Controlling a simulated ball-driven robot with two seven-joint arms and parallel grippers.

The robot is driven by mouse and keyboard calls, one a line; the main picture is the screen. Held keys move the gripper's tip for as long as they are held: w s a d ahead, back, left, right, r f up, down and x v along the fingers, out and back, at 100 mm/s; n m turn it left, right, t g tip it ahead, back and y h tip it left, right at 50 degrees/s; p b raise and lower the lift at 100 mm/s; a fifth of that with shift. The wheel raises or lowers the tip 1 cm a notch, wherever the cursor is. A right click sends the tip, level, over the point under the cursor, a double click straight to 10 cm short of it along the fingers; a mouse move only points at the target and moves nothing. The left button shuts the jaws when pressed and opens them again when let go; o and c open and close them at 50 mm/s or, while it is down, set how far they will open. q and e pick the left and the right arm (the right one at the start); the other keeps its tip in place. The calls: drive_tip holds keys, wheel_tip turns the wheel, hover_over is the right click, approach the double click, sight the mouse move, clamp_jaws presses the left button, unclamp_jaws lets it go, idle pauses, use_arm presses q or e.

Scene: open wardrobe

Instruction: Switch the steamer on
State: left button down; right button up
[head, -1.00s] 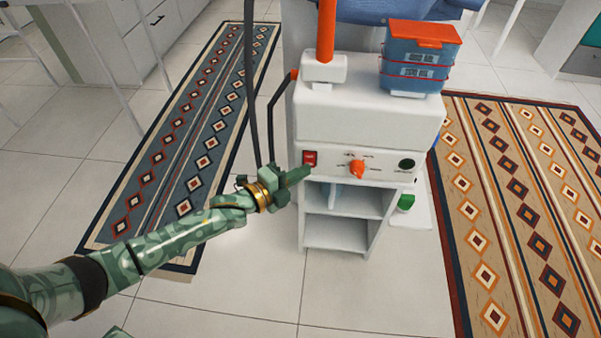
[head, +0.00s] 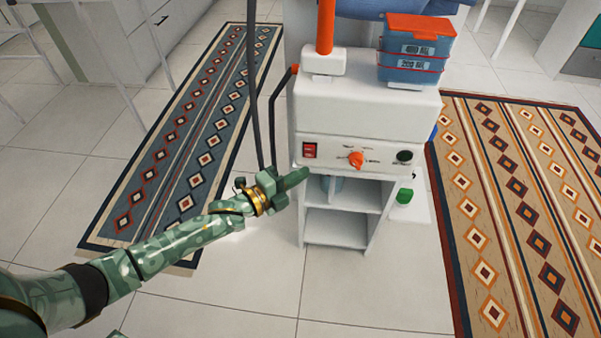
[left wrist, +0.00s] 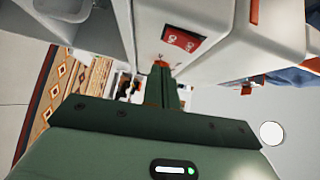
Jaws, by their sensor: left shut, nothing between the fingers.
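The white steamer (head: 370,108) stands upright on the floor. Its red rocker switch (head: 310,150) is at the left end of the front panel, with an orange knob (head: 356,159) in the middle. My left gripper (head: 303,174) is shut and empty, its fingertips just below the switch in the head view. The switch also shows in the left wrist view (left wrist: 182,40), above and right of the fingertips (left wrist: 160,68), with a visible gap in the picture. Whether the fingers touch the panel, and which way the rocker is pressed, I cannot tell. My right gripper is out of view.
A blue water tank (head: 413,62) with an orange lid sits on the steamer's top right. An orange pole (head: 325,28) rises from the top and a dark hose (head: 254,90) hangs on the left. Patterned rugs (head: 510,190) flank the steamer.

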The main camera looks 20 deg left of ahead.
use_arm(q)
drive_tip(key=f+p+v, duration=0.1)
drive_tip(key=p+v, duration=0.2)
drive_tip(key=v, duration=0.7)
drive_tip(key=shift+f, duration=0.35)
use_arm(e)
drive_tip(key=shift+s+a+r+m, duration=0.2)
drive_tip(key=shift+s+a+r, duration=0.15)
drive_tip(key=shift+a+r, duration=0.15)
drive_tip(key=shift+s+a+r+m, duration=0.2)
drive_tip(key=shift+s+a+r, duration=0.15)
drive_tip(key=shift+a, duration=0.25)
use_arm(q)
drive_tip(key=shift+s, duration=0.15)
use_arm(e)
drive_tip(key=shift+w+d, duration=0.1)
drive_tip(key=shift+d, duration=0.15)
